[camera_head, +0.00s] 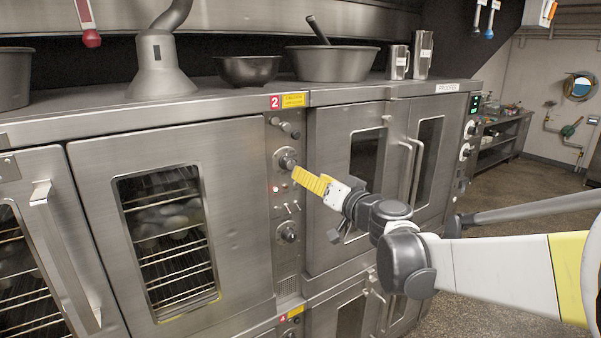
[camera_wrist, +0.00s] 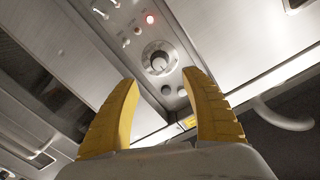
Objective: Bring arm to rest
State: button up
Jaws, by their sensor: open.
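My arm reaches in from the right in the head view, and my gripper (camera_head: 296,173) with yellow fingers is close to the control panel between two oven doors. In the wrist view my gripper (camera_wrist: 165,88) is open, its two yellow fingers apart with nothing between them. In the head view an upper knob (camera_head: 286,161) lies just beyond the fingertips. I cannot tell whether the fingers touch it.
The left oven door (camera_head: 92,165) and the right door handle (camera_head: 411,170) flank the panel. The floor (camera_head: 535,183) at the right is open. A workbench (camera_head: 507,133) stands farther back.

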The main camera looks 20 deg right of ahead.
jog(key=shift+s+d, duration=0.1)
jog(key=shift+s, duration=0.2)
